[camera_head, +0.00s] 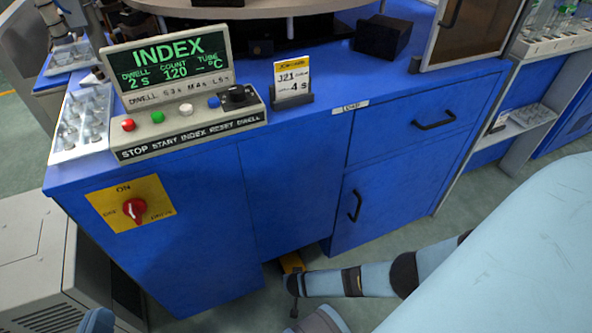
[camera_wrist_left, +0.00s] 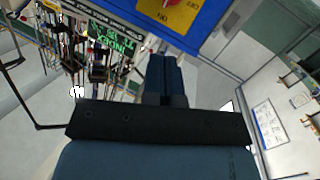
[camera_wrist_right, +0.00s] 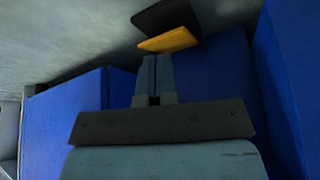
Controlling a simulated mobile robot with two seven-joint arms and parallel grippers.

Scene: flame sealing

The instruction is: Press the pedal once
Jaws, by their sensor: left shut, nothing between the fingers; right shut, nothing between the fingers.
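The pedal (camera_head: 292,262) is a small yellow piece low at the foot of the blue cabinet, partly hidden. In the right wrist view the pedal (camera_wrist_right: 170,40) shows as a yellow plate with a dark part beside it. My right gripper (camera_wrist_right: 150,60) is shut and empty. Its fingertips point at the pedal's near edge and look very close; I cannot tell whether they touch. My left gripper (camera_wrist_left: 165,60) is shut and empty, away from the pedal. It is near the cabinet's switch panel side in the left wrist view.
The blue cabinet (camera_head: 200,215) stands ahead, with a red rotary switch (camera_head: 134,209) on a yellow plate. A control box (camera_head: 190,133) with coloured buttons and an INDEX display (camera_head: 165,62) sits on top. A grey unit (camera_head: 35,265) stands at left. Floor is open at right.

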